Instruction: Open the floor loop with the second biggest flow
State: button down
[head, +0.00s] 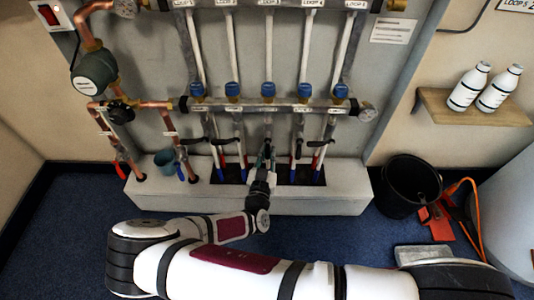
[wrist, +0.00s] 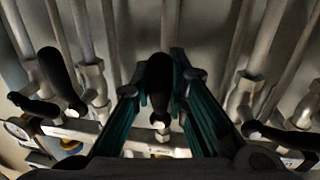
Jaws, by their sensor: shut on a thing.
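The copper and grey manifold stands against the wall, with its lower bar (head: 255,106) carrying several blue caps. Below the bar hangs a row of valves with black lever handles, such as the far left handle (head: 194,141) and one right of the middle (head: 297,148). My gripper (head: 265,156) reaches up to the middle valve. In the wrist view my gripper (wrist: 160,85) has its teal fingers on both sides of the middle black lever handle (wrist: 159,72) and is shut on it. Neighbouring handles show at left (wrist: 58,75) and right (wrist: 283,136).
A white plinth (head: 250,203) runs under the valves. Copper pipes and a pump (head: 95,70) are at the left. Neighbouring handles stand close to my fingers.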

jog(key=shift+d+f, duration=0.1)
jog(key=c, duration=1.5)
grip_release()
jog(key=shift+c, duration=0.2)
jog(key=shift+s, duration=0.15)
jog(key=s+a, duration=0.2)
jog(key=s, duration=0.9)
jog(key=shift+s, duration=0.3)
jog(key=shift+a, duration=0.1)
